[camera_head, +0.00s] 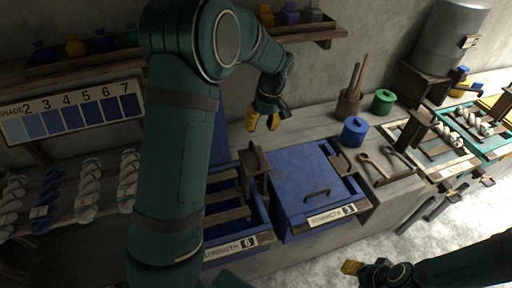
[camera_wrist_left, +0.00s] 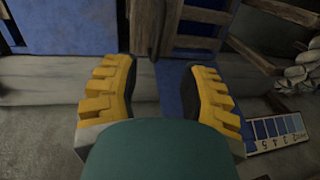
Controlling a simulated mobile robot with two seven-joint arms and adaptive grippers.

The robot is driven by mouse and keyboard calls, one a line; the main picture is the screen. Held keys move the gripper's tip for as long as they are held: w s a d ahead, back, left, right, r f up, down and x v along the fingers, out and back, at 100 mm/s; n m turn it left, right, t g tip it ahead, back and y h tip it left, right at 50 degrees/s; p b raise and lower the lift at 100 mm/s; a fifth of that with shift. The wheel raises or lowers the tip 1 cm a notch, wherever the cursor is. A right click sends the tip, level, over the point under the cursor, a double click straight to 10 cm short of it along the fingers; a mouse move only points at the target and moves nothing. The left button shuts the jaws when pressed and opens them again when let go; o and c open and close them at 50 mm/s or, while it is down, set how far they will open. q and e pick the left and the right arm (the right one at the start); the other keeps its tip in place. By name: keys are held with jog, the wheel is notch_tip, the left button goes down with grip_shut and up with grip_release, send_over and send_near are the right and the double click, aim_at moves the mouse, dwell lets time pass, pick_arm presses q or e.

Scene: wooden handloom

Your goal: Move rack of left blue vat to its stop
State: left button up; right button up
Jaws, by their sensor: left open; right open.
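The left blue vat (camera_head: 262,213) stands on the bench, open at the top, with a "STRENGTH 6" label on its front. Wooden rack bars (camera_head: 226,215) lie across its opening. A dark wooden upright (camera_head: 257,160) stands at its right side. My upper left arm covers the vat's left part. My left gripper (camera_head: 264,119) is open and empty, above and behind the vats near the wall. In the left wrist view its yellow fingers (camera_wrist_left: 160,92) are apart with nothing between them. My right gripper (camera_head: 352,267) is open at the lower edge, partly seen, away from the vats.
A second blue vat (camera_head: 305,178), labelled "STRENGTH 3", has a closed lid with a handle. A blue jar (camera_head: 354,131), a green jar (camera_head: 383,101) and wooden tools (camera_head: 376,166) are to its right. A shade chart (camera_head: 72,115) and hanging skeins (camera_head: 90,185) are left.

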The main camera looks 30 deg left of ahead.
aim_at(255, 150)
pick_arm(q)
jog(key=f, duration=0.3)
jog(key=s+f, duration=0.1)
jog(key=f, duration=0.2)
jog(key=a+f, duration=0.1)
jog(key=f, duration=0.2)
jog(key=shift+s+f+b, duration=0.15)
jog(key=shift+f+b, duration=0.15)
jog(key=shift+f, duration=0.1)
grip_shut()
